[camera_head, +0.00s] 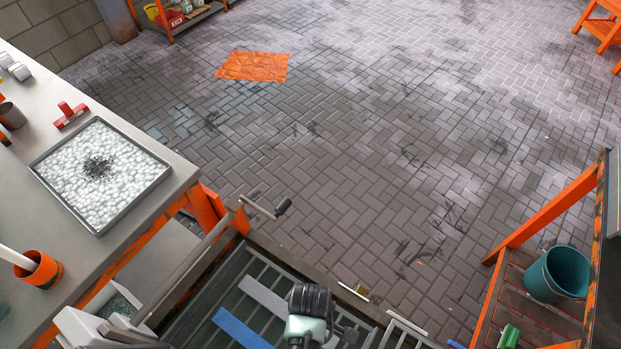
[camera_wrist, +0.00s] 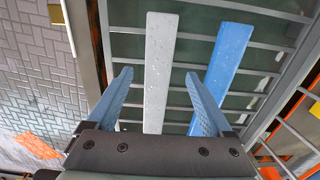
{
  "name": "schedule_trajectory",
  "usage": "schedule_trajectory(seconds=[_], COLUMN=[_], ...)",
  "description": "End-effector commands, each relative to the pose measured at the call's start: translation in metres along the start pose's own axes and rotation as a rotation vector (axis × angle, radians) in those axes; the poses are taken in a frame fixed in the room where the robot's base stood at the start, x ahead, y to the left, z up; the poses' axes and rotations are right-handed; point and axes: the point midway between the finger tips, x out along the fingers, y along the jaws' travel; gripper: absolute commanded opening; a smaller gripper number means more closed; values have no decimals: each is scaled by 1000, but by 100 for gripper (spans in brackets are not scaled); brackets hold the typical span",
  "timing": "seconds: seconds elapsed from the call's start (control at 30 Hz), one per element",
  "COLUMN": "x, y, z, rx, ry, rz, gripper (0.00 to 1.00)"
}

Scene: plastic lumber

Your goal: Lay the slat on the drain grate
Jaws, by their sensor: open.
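A pale grey slat (camera_head: 265,298) and a blue slat (camera_head: 241,329) lie side by side, apart, across the metal bars of the drain grate (camera_head: 232,283). In the wrist view, the pale slat (camera_wrist: 160,60) runs up the middle and the blue slat (camera_wrist: 226,65) is tilted to its right. My gripper (camera_wrist: 158,76) is open, its two blue fingers either side of the pale slat in the picture. The right finger overlaps the lower part of the blue slat. Nothing is held. I cannot tell the height of the fingertips above the slats. In the head view my wrist hides part of the grate.
A workbench on the left carries a tray of white pellets (camera_head: 100,176), an orange cup (camera_head: 40,270) and a red-handled tool (camera_head: 71,114). A teal bucket (camera_head: 557,275) stands on an orange-framed stand at right. The brick floor (camera_head: 380,150) beyond is mostly clear.

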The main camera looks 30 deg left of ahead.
Motion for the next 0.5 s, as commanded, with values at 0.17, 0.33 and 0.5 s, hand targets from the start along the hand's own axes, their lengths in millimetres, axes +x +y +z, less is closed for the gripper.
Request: schedule_trajectory(seconds=[0.17,0.33,0.5], x=[26,35,35], y=[2,2,2], z=[0,0,0], rx=[-1,-1,-1], ry=[-1,0,0], rz=[-1,2,2], gripper=[85,85,85])
